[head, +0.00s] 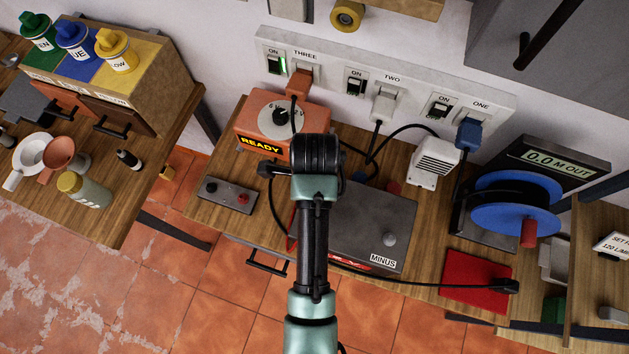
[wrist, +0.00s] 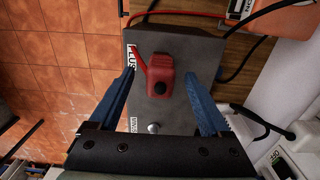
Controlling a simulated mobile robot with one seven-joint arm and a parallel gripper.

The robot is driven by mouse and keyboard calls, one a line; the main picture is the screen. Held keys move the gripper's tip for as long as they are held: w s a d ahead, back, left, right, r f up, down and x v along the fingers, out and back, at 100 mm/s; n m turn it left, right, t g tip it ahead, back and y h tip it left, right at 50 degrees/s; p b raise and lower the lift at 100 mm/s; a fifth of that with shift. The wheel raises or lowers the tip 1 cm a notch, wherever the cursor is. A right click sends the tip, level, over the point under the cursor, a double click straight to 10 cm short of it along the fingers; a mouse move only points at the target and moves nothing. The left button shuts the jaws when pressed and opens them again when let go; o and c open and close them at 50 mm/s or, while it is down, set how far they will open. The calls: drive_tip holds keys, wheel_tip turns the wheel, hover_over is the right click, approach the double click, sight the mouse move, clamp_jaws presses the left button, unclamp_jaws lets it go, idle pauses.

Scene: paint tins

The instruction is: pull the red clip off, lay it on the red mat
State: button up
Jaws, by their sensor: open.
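The red clip (wrist: 161,78) sits at the plus end of the grey battery (wrist: 185,45) in the wrist view, with a red cable running from it. My gripper (wrist: 161,74) is open, its blue fingers on either side of the clip with gaps showing. I cannot tell how far the fingertips are above the battery. In the head view my arm hides the clip and my gripper; the battery (head: 370,215) shows with its MINUS label and bare round post. The red mat (head: 470,280) lies flat on the bench at the right.
A black cable crosses the bench front to a black clip (head: 508,286) at the mat's right edge. An orange READY charger (head: 265,130) stands behind left, a switch box (head: 228,194) at left. A blue cable reel (head: 515,205) stands behind the mat.

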drive_tip(key=shift+f+p, duration=0.3)
drive_tip(key=shift+f, duration=2.1)
clamp_jaws()
